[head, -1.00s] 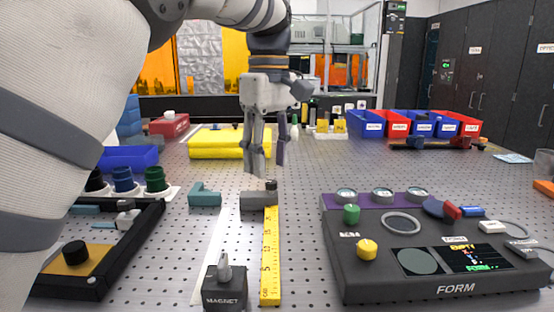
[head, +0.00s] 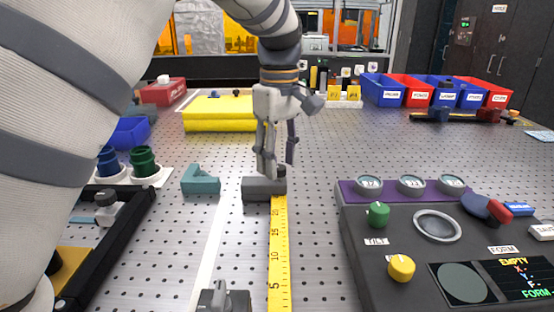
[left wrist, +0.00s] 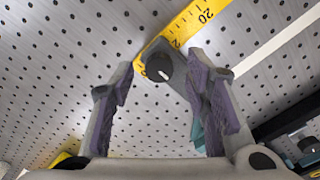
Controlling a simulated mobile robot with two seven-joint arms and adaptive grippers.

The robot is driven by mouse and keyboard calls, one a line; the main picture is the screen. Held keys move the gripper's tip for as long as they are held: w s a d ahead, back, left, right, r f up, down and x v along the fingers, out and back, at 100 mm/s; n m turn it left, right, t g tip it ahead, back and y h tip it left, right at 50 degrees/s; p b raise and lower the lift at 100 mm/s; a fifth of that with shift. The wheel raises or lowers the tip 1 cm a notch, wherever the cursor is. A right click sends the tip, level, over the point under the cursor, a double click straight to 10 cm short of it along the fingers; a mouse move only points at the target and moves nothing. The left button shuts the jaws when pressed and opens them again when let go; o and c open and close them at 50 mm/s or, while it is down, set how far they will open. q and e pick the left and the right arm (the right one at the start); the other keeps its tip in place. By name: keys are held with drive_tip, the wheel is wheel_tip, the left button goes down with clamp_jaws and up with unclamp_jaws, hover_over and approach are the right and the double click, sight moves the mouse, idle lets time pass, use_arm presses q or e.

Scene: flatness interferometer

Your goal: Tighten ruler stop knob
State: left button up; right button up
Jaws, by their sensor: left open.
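The ruler stop (head: 258,188) is a dark grey block at the far end of the yellow ruler (head: 278,250). Its small black knob (head: 281,172) stands on top at the right. My left gripper (head: 277,170) points down over the stop with its fingers apart. In the left wrist view the round dark knob (left wrist: 159,67), with a white mark, lies between and just beyond the open fingertips (left wrist: 160,75). The ruler (left wrist: 188,25) runs off to the upper right there. I cannot tell whether any finger touches the knob. My right gripper is not in view.
A teal angled block (head: 201,181) sits left of the stop. The magnet base (head: 224,301) is at the near end of the ruler. The grey FORM console (head: 400,245) fills the right. A yellow block (head: 220,114) lies behind. Perforated table around the stop is mostly clear.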

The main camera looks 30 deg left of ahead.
use_arm(q)
drive_tip(key=shift+f, duration=0.45)
clamp_jaws()
drive_tip(key=shift+m, duration=0.3)
drive_tip(key=m, duration=0.3)
drive_tip(key=shift+m, duration=0.3)
drive_tip(key=m, duration=0.4)
drive_tip(key=shift+m, duration=0.3)
drive_tip(key=m, duration=0.4)
drive_tip(key=shift+m, duration=2.5)
